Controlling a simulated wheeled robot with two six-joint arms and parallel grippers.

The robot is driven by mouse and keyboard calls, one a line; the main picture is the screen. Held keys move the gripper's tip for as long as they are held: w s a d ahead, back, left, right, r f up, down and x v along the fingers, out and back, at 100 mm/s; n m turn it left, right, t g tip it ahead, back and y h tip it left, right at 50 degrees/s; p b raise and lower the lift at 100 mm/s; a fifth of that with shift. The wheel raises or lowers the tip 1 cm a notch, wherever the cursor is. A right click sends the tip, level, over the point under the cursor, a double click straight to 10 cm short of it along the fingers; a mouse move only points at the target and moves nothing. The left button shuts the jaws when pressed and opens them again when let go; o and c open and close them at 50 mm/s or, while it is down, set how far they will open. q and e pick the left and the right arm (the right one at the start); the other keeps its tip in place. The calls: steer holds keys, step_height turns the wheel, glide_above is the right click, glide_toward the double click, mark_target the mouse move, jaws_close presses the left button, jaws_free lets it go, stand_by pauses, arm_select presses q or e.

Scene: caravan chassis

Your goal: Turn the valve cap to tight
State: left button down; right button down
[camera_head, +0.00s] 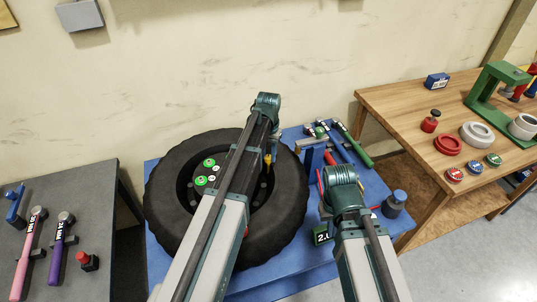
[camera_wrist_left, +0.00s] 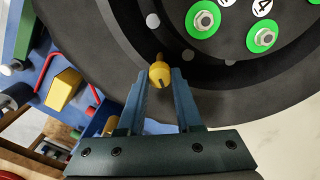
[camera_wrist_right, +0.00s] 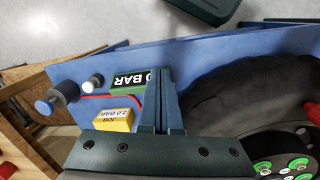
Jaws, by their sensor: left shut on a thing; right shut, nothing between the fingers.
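The yellow valve cap (camera_wrist_left: 160,76) sits at the inner edge of the black tyre (camera_head: 165,215), with a dark mark on its face. My left gripper (camera_wrist_left: 161,82) is shut on it, one finger on each side; a small yellow part of the cap (camera_head: 267,159) shows in the head view beside my left arm. My right gripper (camera_wrist_right: 155,72) is shut and empty above the blue bench, apart from the wheel; in the head view its fingers are mostly hidden by my own wrist.
Green-ringed wheel nuts (camera_wrist_left: 262,38) are near the cap. A wooden table (camera_head: 400,105) stands at right.

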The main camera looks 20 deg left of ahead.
mark_target(269, 157)
arm_select(q)
steer(key=m, duration=1.2)
stand_by(0.6)
steer(key=c, duration=0.6)
jaws_free()
steer(key=shift+r, duration=0.1)
step_height(269, 157, up, 14)
steer(key=p, duration=1.3)
steer(key=shift+f+p, duration=0.2)
steer(key=shift+p, duration=0.2)
